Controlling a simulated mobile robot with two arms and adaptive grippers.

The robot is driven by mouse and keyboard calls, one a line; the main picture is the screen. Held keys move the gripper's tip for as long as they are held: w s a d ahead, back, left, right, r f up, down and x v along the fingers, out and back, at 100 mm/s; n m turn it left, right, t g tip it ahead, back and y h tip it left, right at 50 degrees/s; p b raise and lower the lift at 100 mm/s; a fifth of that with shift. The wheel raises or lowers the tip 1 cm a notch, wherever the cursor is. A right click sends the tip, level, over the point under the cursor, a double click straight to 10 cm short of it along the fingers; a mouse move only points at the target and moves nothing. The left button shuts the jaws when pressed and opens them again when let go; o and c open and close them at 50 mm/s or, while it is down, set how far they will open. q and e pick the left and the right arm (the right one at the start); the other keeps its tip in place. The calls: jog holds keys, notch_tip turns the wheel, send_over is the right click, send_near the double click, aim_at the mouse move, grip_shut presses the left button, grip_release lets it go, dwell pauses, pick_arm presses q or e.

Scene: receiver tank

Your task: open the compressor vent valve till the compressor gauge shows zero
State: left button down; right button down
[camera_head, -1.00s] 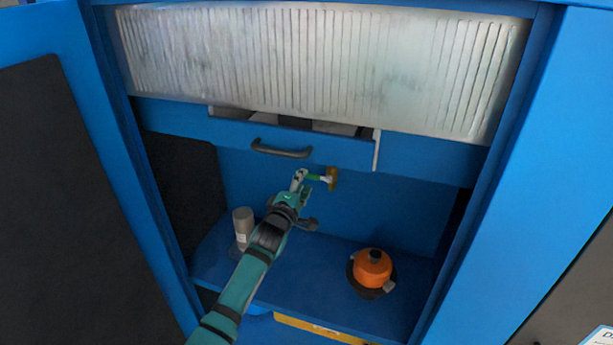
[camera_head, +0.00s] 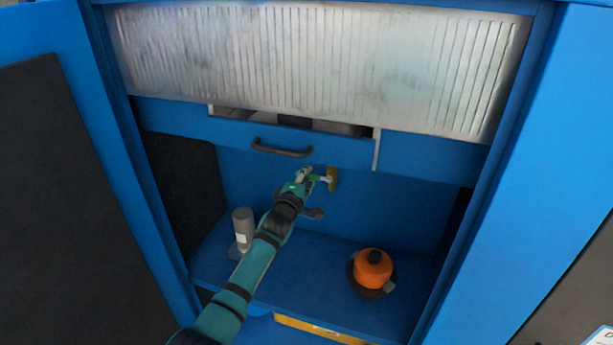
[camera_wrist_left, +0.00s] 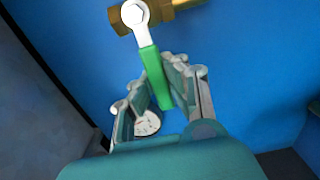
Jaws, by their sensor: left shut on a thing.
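The vent valve has a brass body (camera_wrist_left: 183,4), a silver lever joint and a green handle (camera_wrist_left: 152,78) in the left wrist view. In the head view the brass valve body (camera_head: 332,179) sits on the blue back wall below the drawer. My left gripper (camera_head: 311,179) reaches it from the left, and its fingers (camera_wrist_left: 157,84) are shut on the green handle from both sides. A round white gauge (camera_wrist_left: 147,123) shows between the fingers in the wrist view, partly covered; its reading is too small to tell. My right gripper is not in view.
A blue drawer with a dark handle (camera_head: 281,149) hangs above the valve. On the blue shelf (camera_head: 300,258) stand a grey cylinder (camera_head: 243,230) at left and an orange pot-like object (camera_head: 372,269) at right. Cabinet sides frame the space.

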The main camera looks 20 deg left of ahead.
pick_arm(q)
jog(key=shift+w+f, duration=0.15)
jog(key=shift+f, duration=0.2)
dwell(0.4)
